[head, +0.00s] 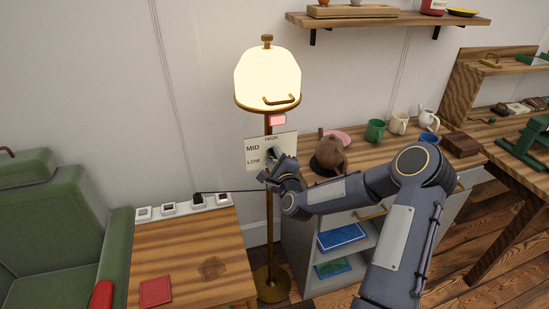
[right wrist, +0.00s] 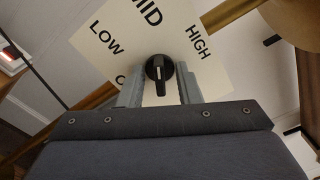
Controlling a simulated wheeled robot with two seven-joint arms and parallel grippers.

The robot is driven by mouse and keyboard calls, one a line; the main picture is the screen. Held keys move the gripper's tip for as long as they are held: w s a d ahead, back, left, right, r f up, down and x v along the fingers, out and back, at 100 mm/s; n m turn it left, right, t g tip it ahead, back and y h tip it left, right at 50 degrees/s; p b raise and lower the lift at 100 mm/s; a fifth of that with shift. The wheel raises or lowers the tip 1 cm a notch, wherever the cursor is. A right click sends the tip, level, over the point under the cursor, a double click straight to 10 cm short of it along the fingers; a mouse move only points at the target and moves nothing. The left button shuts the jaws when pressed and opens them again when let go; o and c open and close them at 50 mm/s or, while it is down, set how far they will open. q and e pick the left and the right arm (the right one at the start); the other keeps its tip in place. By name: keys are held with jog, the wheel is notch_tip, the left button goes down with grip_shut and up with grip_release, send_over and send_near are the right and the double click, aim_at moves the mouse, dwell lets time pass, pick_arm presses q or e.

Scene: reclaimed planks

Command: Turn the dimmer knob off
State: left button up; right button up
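The dimmer panel (head: 257,150) is a cream plate on the lamp's brass pole, marked LOW, MID and HIGH in the head view. The lamp's shade (head: 268,74) glows brightly. My right gripper (head: 274,166) is at the panel's lower right and covers part of it. In the right wrist view, the black dimmer knob (right wrist: 159,70) sits between the two grey fingers of my right gripper (right wrist: 161,88). The fingers are open, one on each side, with narrow gaps to the knob. Part of a fourth label is hidden by the left finger. My left gripper is out of view.
A small wooden table (head: 190,262) with a red book (head: 156,291) stands left of the pole. A green armchair (head: 50,235) is farther left. A wooden-topped cabinet with a brown teapot (head: 329,155) and mugs stands behind my right arm.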

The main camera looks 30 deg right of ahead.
grip_shut()
jog(key=shift+f, duration=0.1)
jog(key=shift+f+n+b, duration=0.15)
jog(key=shift+n+b, duration=9.25)
jog(key=shift+n, duration=2.6)
